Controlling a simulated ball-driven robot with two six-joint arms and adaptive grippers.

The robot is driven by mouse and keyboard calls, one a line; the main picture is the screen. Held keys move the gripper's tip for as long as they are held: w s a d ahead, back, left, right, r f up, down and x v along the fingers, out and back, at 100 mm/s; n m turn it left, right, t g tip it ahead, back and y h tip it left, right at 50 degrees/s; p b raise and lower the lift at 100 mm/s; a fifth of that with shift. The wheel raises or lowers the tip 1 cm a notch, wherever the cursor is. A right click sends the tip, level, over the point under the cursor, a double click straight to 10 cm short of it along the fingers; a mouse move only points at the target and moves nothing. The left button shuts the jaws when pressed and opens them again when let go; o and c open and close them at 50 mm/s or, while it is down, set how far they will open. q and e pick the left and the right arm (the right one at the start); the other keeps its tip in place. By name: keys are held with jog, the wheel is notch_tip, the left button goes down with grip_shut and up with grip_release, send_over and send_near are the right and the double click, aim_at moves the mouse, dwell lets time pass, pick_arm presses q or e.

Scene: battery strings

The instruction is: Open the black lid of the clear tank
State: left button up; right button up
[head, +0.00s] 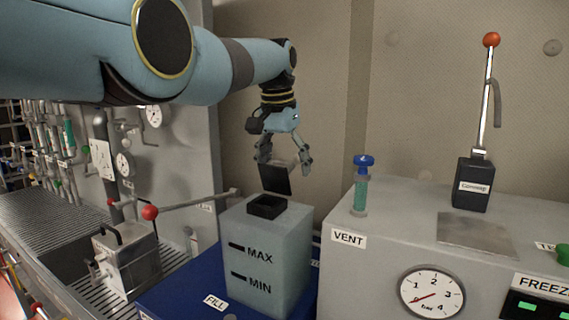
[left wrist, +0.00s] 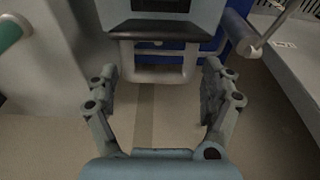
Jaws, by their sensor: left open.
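The clear tank (head: 268,258), a pale translucent box marked MAX and MIN, stands on a blue base in the head view. Its black lid (head: 276,180) stands steeply raised at the back of the dark square opening (head: 266,206). My left gripper (head: 285,160) is just above and behind the raised lid. My right gripper is in neither view.
Right of the tank, a grey cabinet (head: 390,235) carries a blue-topped valve (head: 362,185), a gauge (head: 432,292) and a red-knobbed lever (head: 490,40). A wall stands close behind the gripper.

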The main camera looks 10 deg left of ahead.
pick_arm(q)
notch_tip(320, 180, up, 12)
jog(key=s, duration=0.2)
jog(key=shift+a+f, duration=0.15)
jog(key=shift+a, duration=0.2)
